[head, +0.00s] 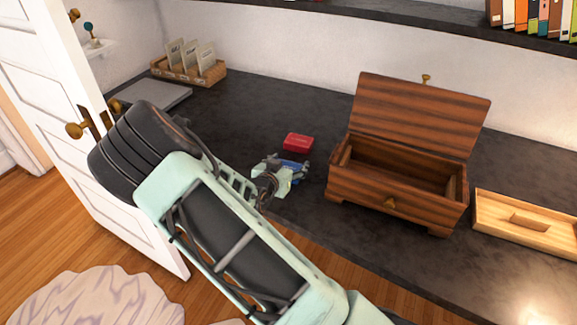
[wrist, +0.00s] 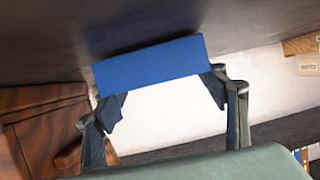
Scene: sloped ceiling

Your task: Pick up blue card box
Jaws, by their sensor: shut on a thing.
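The blue card box (wrist: 150,67) is between the fingers of my gripper (wrist: 165,97) in the wrist view, with a finger at each end of it. My gripper is shut on it. In the head view, my gripper (head: 284,174) is over the dark counter, and only a small part of the blue card box (head: 293,165) shows past the fingers. I cannot tell whether the box still touches the counter.
A red box (head: 298,142) lies just behind my gripper. An open, empty wooden chest (head: 395,195) stands to the right, with a light wooden tray-like piece (head: 528,228) beyond it. A basket with cards (head: 188,72) and a grey slab (head: 152,96) are at the back left. A white door (head: 75,130) stands open at the left.

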